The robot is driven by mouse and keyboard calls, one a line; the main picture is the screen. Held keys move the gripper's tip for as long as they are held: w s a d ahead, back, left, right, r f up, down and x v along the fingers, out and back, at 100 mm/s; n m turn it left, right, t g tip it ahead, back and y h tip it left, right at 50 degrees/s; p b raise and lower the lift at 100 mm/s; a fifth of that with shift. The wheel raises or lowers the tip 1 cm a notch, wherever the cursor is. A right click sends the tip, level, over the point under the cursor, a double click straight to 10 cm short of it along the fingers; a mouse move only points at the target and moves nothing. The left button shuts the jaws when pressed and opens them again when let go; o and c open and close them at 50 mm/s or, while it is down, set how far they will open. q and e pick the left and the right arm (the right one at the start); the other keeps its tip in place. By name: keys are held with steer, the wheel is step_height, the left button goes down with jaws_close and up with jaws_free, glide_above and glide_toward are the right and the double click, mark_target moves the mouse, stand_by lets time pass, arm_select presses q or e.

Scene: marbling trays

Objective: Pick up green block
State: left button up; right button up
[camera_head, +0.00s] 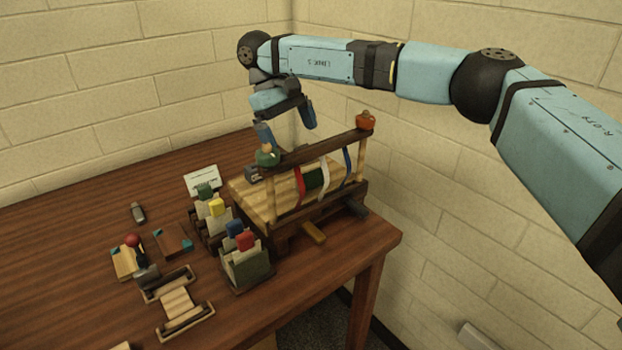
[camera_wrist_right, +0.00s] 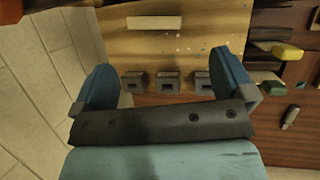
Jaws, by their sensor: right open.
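The green block (camera_head: 204,190) is small and stands at the back end of a row of pale holders, behind the yellow block (camera_head: 217,207). What looks like the green block (camera_wrist_right: 271,88) also shows at the right of the right wrist view, below the yellow block (camera_wrist_right: 287,52). My right gripper (camera_head: 287,128) is open above the far side of the wooden rack, to the right of the green block and apart from it. In the wrist view its open fingers (camera_wrist_right: 162,75) have nothing held between them. My left gripper is not in view.
Blue (camera_head: 235,228) and red (camera_head: 245,240) blocks stand nearer. The table's left part (camera_head: 60,250) is clear.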

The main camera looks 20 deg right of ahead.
mark_target(309, 166)
steer(key=x, duration=0.4)
steer(key=shift+d+f, duration=0.15)
steer(key=shift+f, duration=0.05)
steer(key=x, duration=0.3)
steer(key=b+x, duration=0.1)
steer(key=shift+s+d, duration=0.35)
steer(key=shift+d, duration=0.05)
steer(key=shift+s+d+f, duration=0.1)
steer(key=shift+f, duration=0.3)
steer(key=c, duration=0.7)
